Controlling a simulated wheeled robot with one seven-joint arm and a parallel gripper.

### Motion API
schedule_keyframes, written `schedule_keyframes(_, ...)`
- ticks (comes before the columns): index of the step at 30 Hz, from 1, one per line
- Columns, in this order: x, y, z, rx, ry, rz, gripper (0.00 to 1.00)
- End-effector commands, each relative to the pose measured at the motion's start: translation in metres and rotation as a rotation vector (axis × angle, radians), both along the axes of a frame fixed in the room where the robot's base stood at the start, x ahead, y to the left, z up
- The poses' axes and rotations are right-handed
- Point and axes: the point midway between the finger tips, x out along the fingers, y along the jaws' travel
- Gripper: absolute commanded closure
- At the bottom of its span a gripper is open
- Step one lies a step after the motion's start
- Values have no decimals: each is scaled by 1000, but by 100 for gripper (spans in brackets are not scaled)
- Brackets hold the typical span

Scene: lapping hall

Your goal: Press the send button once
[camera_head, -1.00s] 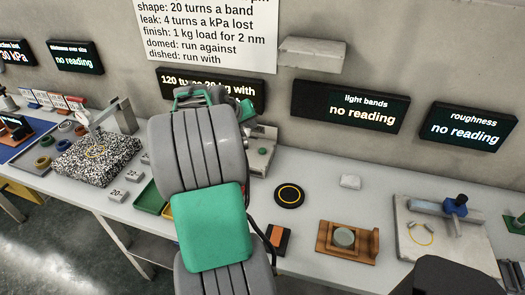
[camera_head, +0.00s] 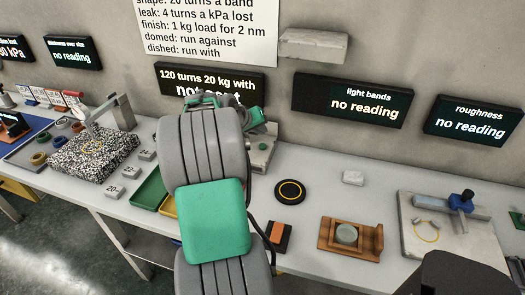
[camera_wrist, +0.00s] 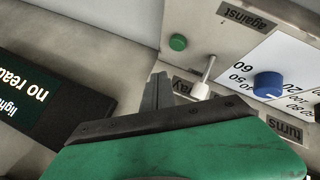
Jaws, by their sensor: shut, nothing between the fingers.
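A round green button (camera_wrist: 178,42) sits on a pale control panel (camera_wrist: 205,22) in the wrist view. No label reading "send" shows near it. In the head view, a green button (camera_head: 263,146) shows on the panel (camera_head: 262,161), just right of my arm. My gripper (camera_wrist: 158,78) is shut and empty. In the wrist view its dark fingertips are below the button and left of a white-tipped toggle lever (camera_wrist: 202,88), apart from the button in the picture. In the head view my arm hides the fingers and part of the panel.
A blue knob (camera_wrist: 268,84) sits right of the lever. The wall display (camera_head: 212,84) reads "120 turns 20 kg with"; its partly hidden second line seems to read "not sent". A black disc (camera_head: 290,191) and wooden holder (camera_head: 351,240) stand on the bench to the right.

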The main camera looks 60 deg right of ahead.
Motion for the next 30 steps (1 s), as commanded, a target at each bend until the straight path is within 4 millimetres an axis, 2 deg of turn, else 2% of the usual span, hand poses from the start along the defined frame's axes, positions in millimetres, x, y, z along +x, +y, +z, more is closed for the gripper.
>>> schedule_keyframes(1, 0, 0, -14, 1, 1, 0, 100)
schedule_keyframes(7, 0, 0, -36, 1, 1, 0, 100)
schedule_keyframes(30, 0, 0, -36, 0, 1, 1, 100)
